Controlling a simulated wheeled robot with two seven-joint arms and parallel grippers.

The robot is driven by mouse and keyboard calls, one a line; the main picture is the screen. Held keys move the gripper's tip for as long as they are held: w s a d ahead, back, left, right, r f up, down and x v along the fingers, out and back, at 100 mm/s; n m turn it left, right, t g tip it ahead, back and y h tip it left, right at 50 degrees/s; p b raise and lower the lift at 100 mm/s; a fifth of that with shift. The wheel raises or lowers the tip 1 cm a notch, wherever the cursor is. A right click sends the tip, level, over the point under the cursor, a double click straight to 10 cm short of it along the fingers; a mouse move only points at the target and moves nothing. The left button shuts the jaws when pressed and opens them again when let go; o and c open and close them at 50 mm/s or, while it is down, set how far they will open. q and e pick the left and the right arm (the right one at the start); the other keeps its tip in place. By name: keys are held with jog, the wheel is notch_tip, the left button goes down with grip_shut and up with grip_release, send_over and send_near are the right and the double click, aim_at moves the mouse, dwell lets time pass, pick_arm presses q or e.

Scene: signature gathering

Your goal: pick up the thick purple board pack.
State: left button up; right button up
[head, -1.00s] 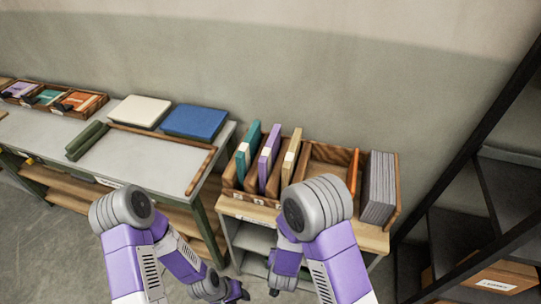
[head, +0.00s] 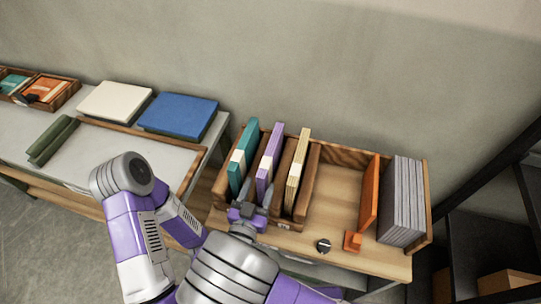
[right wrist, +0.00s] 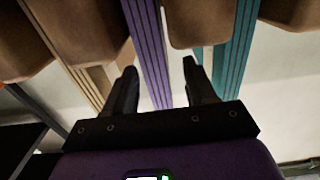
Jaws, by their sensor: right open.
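The thick purple board pack (head: 270,152) stands upright in a slot of the wooden rack (head: 219,214), between a teal pack (head: 243,156) and a cream pack (head: 299,165). My right gripper (head: 254,192) is open at the front of the rack, its fingers pointing at the purple pack's near end. In the right wrist view the purple pack (right wrist: 148,48) runs between the two fingertips of the right gripper (right wrist: 160,76), with gaps on both sides. My left arm shows at the left, but its gripper is hidden.
Wooden slot walls stand close between the packs. A cream pad (head: 114,101) and blue pad (head: 178,115) lie on the left table.

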aim_at(266, 171)
jog(key=shift+w+d+r, duration=0.1)
jog(key=shift+w+d, duration=0.25)
jog(key=shift+w, duration=0.15)
jog(key=b+x, duration=0.1)
jog(key=x, duration=0.4)
jog(key=shift+r, duration=0.1)
grip_shut()
